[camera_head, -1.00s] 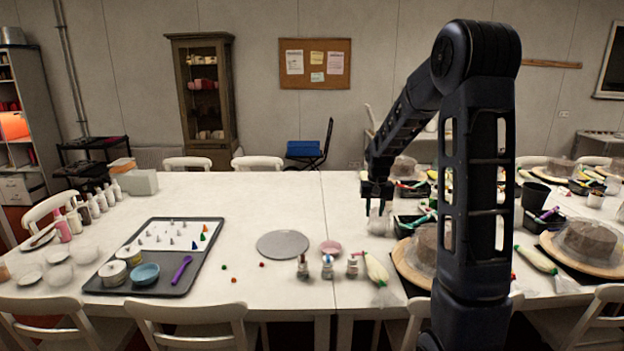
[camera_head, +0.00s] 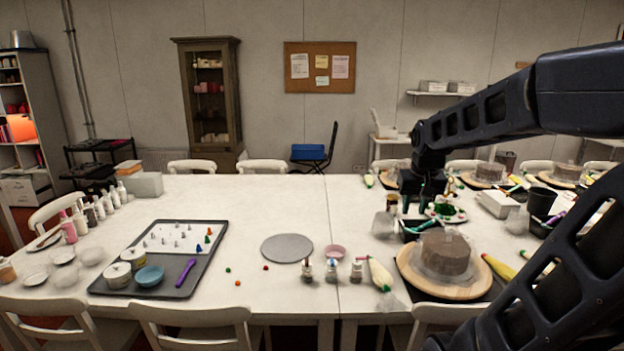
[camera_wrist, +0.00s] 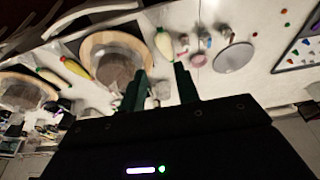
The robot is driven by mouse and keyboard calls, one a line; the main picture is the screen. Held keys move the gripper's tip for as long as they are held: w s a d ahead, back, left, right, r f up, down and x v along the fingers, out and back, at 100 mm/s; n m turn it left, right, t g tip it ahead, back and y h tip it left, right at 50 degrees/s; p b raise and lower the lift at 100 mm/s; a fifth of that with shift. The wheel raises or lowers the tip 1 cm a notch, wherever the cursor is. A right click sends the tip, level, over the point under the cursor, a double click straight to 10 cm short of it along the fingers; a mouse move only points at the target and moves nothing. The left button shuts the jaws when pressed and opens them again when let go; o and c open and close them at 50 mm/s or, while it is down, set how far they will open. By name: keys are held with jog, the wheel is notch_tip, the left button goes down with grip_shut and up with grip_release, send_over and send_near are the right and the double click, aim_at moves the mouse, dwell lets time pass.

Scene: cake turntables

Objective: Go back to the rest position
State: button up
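My gripper (camera_head: 423,203) hangs over the right part of the white table, behind the nearest cake turntable. Its two dark fingers show apart in the wrist view (camera_wrist: 160,82), with nothing held between them. The nearest turntable (camera_head: 408,270) has a wooden round top carrying a brown cake (camera_head: 445,252) under a clear cover. It also shows upper left in the wrist view (camera_wrist: 90,50). A black tray (camera_head: 410,234) of tools is near the fingers; whether they touch it cannot be told.
A dark baking tray (camera_head: 205,250) with nozzles, a blue bowl (camera_head: 149,275) and a purple tool lies left. A grey disc (camera_head: 287,248), small bottles (camera_head: 331,269) and a piping bag (camera_head: 379,274) are mid-table. White chairs ring the table. The table's back middle is clear.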

jog(key=s+t, duration=0.1)
jog(key=s, duration=0.9)
jog(key=shift+s+d, duration=0.2)
jog(key=shift+d, duration=0.2)
jog(key=shift+r, duration=0.1)
